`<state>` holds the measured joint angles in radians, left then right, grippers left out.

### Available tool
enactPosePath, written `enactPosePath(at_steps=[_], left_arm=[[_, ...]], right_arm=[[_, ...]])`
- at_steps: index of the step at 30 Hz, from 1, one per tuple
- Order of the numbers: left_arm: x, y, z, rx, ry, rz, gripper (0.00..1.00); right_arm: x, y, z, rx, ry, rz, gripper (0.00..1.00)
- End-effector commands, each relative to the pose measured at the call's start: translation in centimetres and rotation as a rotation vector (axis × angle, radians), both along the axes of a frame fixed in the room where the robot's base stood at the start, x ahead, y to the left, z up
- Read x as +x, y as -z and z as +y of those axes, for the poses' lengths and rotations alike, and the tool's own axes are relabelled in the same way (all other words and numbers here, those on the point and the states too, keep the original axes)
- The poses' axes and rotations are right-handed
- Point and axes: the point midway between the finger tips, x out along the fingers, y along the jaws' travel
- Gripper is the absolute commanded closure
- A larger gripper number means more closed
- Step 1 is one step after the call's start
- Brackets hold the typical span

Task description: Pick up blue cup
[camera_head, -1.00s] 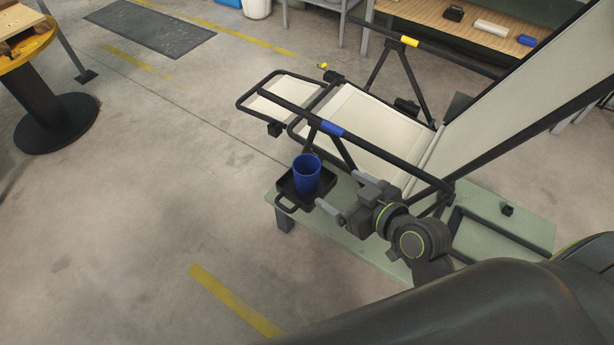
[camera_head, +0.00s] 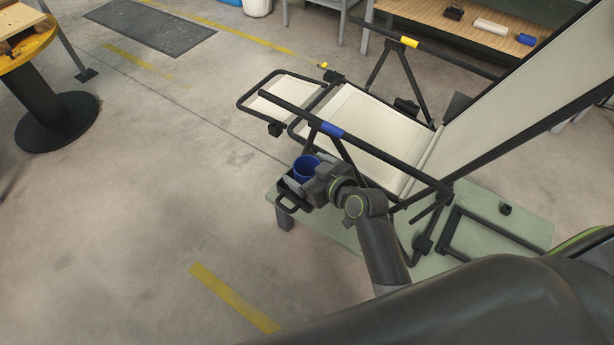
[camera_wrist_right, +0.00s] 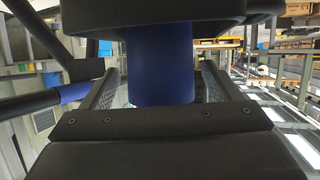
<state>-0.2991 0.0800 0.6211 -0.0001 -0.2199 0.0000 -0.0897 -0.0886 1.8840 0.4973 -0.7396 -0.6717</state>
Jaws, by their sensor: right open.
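The blue cup (camera_head: 304,166) stands upright on a small black tray (camera_head: 289,204) attached to the near side of the lounger (camera_head: 376,134). My right gripper (camera_head: 302,181) is at the cup's near side and hides its lower part in the head view. In the right wrist view, the cup (camera_wrist_right: 160,62) is between the two open fingers (camera_wrist_right: 160,85), with a finger on either side. A gap shows beside each finger, so the jaws are not closed on it. The dark tray (camera_wrist_right: 175,14) crosses the top of that view. My left gripper is not in view.
The lounger's black side rail with a blue sleeve (camera_head: 332,130) runs just behind the cup. A low pale green table (camera_head: 490,232) is beneath the tray and lounger. Open concrete floor lies to the left. A wooden workbench (camera_head: 460,30) stands at the back right.

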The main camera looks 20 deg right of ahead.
Motion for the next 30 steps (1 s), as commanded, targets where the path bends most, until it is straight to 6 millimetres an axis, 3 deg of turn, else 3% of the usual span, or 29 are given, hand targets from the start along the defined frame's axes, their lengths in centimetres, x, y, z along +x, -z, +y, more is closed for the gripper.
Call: enactPosePath(at_steps=[10,21,30], left_arm=[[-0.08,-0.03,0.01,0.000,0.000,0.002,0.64],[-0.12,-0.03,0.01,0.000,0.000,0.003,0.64],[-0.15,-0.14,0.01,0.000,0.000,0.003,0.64]], right_arm=[[0.55,0.29,0.23,0.000,0.000,0.001,0.17],[0.53,0.27,0.22,0.000,0.000,0.001,0.65],[0.59,-0.50,0.23,0.001,0.000,-0.003,0.65]])
